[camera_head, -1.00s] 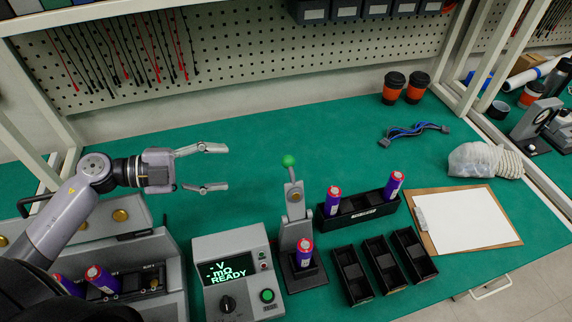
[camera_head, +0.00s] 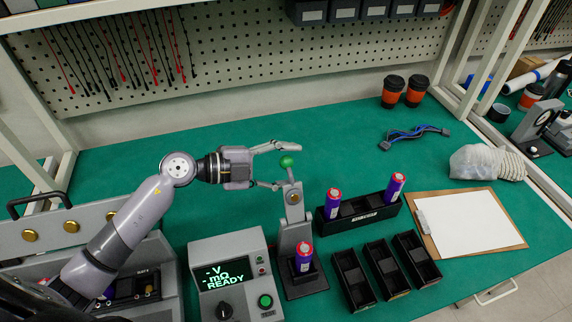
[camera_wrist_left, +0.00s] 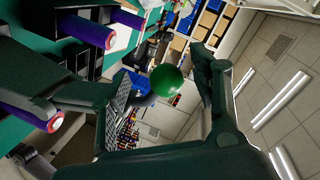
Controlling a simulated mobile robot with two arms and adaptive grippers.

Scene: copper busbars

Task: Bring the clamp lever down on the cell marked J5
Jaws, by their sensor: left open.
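The clamp lever stands upright on the grey test fixture, with a green ball knob (camera_head: 287,162) at its top. A purple cell (camera_head: 304,257) with a red top stands in the fixture below the lever; its marking is too small to read. My left gripper (camera_head: 279,165) is open, its fingers pointing right, with the knob between or just beside the fingertips. In the left wrist view the green knob (camera_wrist_left: 166,80) shows between the open fingers, with gaps to either side. My right gripper is not in view.
A meter reading "READY" (camera_head: 228,275) stands left of the fixture. A black rack (camera_head: 361,212) with two purple cells is to the right, with several empty black bins (camera_head: 384,268) in front. A clipboard (camera_head: 468,222) lies further right.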

